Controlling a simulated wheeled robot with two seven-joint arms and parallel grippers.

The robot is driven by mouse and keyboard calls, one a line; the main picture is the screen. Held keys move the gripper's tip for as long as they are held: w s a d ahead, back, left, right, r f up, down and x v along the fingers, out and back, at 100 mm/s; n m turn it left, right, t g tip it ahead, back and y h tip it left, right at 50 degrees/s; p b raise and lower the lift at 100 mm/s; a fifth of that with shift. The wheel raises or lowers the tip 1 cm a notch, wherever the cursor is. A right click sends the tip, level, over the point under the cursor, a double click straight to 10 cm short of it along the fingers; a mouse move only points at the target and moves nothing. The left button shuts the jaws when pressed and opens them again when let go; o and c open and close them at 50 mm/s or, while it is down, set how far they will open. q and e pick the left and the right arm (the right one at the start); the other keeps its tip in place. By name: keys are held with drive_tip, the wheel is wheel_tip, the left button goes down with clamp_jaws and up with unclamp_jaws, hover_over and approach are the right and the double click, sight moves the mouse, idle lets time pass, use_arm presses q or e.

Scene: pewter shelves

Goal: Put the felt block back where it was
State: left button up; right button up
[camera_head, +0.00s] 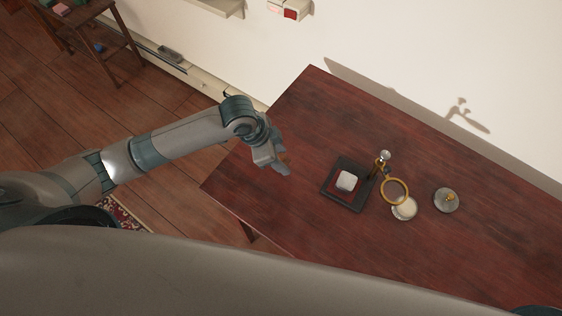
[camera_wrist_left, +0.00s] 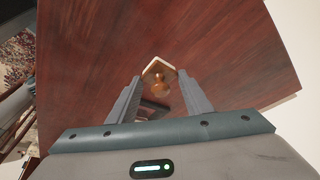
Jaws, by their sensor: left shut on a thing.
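My left gripper (camera_head: 284,168) is over the left part of the dark red table, left of the black tray. In the left wrist view its fingers (camera_wrist_left: 160,88) are shut on a small tan wooden block with a round brown knob (camera_wrist_left: 158,78). My right gripper does not show.
The table's left end is clear.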

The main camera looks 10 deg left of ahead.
use_arm(q)
drive_tip(key=shift+f, duration=0.1)
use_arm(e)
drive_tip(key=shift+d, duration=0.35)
use_arm(q)
drive_tip(key=shift+f, duration=0.25)
drive_tip(key=shift+f+p, duration=0.65)
drive_tip(key=shift+f, duration=1)
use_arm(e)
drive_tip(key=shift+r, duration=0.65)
use_arm(q)
drive_tip(key=shift+f, duration=0.1)
drive_tip(key=o, duration=1)
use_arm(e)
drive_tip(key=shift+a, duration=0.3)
